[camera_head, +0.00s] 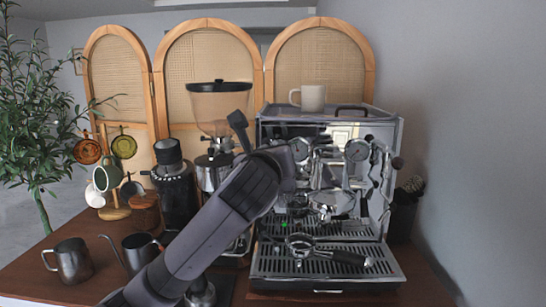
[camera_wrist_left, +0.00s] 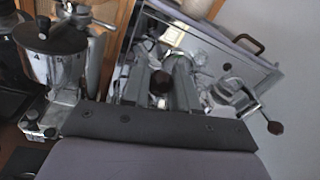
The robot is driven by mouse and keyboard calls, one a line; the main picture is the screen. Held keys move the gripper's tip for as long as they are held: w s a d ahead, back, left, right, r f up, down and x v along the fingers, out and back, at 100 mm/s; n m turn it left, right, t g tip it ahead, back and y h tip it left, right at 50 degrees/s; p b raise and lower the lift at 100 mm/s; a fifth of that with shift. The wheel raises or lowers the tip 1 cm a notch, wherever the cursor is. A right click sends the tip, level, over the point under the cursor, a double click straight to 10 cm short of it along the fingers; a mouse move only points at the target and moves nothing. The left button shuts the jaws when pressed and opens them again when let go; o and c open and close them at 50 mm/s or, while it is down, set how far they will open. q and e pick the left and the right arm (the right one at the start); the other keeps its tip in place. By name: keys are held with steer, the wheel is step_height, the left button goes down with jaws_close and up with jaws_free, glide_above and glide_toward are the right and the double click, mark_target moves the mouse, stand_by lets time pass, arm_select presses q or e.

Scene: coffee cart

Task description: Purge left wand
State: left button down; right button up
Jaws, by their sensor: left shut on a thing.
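The chrome espresso machine (camera_head: 270,130) stands at the right of the cart. My left arm reaches across to the left part of its front, and my left gripper (camera_head: 299,158) is there, partly lost among the chrome parts. In the left wrist view a dark round knob (camera_wrist_left: 161,82) sits between the two fingers, and the gripper is shut on it. The left wand cannot be made out; my arm covers that side of the machine in the head view. My right gripper is in neither view.
A portafilter (camera_head: 301,244) rests on the drip tray (camera_head: 275,264). A white cup (camera_head: 313,98) stands on top of the machine. The grinder (camera_head: 216,105), a metal pitcher (camera_head: 74,262) and a kettle (camera_head: 138,252) stand left. A wall closes the right side.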

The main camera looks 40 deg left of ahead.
arm_select(q)
steer(key=shift+w+a+r+g+h, duration=0.15)
steer(key=shift+r+g+h, duration=0.25)
steer(key=shift+g, duration=0.4)
steer(key=shift+f, duration=0.1)
steer(key=c, duration=0.9)
jaws_free()
steer(key=v, duration=0.7)
steer(key=shift+b, duration=0.35)
steer(key=shift+o, duration=0.2)
